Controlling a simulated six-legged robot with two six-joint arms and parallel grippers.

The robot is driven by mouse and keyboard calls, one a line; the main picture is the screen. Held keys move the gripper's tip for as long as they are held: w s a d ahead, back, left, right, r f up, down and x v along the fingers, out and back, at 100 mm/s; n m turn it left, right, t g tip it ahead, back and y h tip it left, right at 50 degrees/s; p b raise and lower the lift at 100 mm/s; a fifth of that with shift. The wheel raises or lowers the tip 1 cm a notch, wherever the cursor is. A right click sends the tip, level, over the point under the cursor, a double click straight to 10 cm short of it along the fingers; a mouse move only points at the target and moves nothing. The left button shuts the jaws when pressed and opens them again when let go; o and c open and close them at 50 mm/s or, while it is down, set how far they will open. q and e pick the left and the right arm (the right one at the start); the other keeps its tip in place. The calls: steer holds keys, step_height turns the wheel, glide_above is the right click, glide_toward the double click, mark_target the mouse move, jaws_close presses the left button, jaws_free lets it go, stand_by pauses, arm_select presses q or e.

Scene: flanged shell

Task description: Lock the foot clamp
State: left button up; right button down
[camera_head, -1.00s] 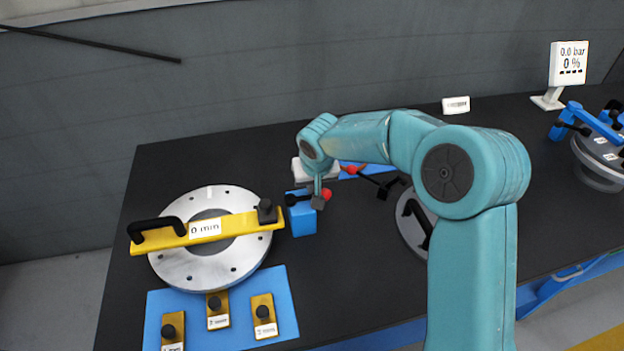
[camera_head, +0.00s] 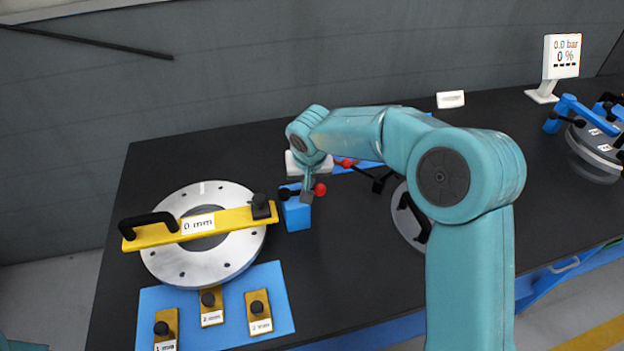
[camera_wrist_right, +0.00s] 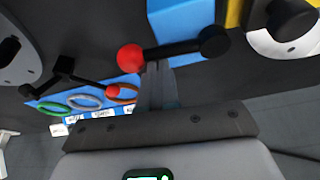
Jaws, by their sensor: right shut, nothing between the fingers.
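The foot clamp is a blue block (camera_head: 297,216) with a black lever (camera_head: 301,191) on top that ends in a red ball (camera_head: 320,189). The lever lies across the block, with its black hub at the left in the head view. In the right wrist view the red ball (camera_wrist_right: 130,58), lever (camera_wrist_right: 180,49) and blue block (camera_wrist_right: 190,18) are close before the fingers. My right gripper (camera_head: 307,196) is shut and empty at the lever, near the ball; it also shows in the wrist view (camera_wrist_right: 156,70). I cannot tell whether it touches the lever. My left gripper is out of view.
A flanged disc (camera_head: 171,262) with a yellow bar (camera_head: 233,219) marked "0 mm" stands left of the block. Gold shim pieces lie on a blue mat (camera_head: 280,285) in front. A black handle with red knob (camera_wrist_right: 62,75) and coloured rings (camera_wrist_right: 85,101) lie nearby.

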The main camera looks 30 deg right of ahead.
steer(key=shift+s+a+f+m+b, duration=0.15)
steer(key=shift+s+f+m+b, duration=0.25)
steer(key=shift+b, duration=0.5)
steer(key=m+b, duration=0.2)
steer(key=b, duration=0.1)
steer(key=shift+s+a+g+h, duration=0.15)
steer(key=shift+s+g+h, duration=0.15)
steer(key=shift+s+h, duration=0.1)
steer(key=shift+s+a+r+m+h+b, duration=0.1)
steer(key=shift+s+a+m+h+b, duration=0.1)
steer(key=shift+m+b, duration=0.3)
steer(key=shift+s+a+m+h+b, duration=0.1)
steer(key=shift+s+m+b, duration=0.1)
steer(key=shift+m+b, duration=0.25)
steer(key=shift+s+a+r+m+g+b, duration=0.15)
steer(key=shift+s+m+g+b, duration=0.25)
steer(key=shift+m, duration=0.65)
steer(key=shift+s+a+m+g+h, duration=0.3)
steer(key=shift+s+a+m+h, duration=0.1)
steer(key=shift+m, duration=0.5)
steer(key=m, duration=0.1)
steer(key=a+m+g, duration=0.1)
steer(key=shift+s+a+r+m+b, duration=0.1)
steer(key=shift+s+r+m+b, duration=0.05)
steer(key=shift+s+m+b, duration=0.2)
steer(key=shift+s+a+m, duration=0.15)
steer(key=shift+a+m, duration=0.15)
steer(key=shift+m, duration=0.05)
steer(key=shift+a, duration=0.15)
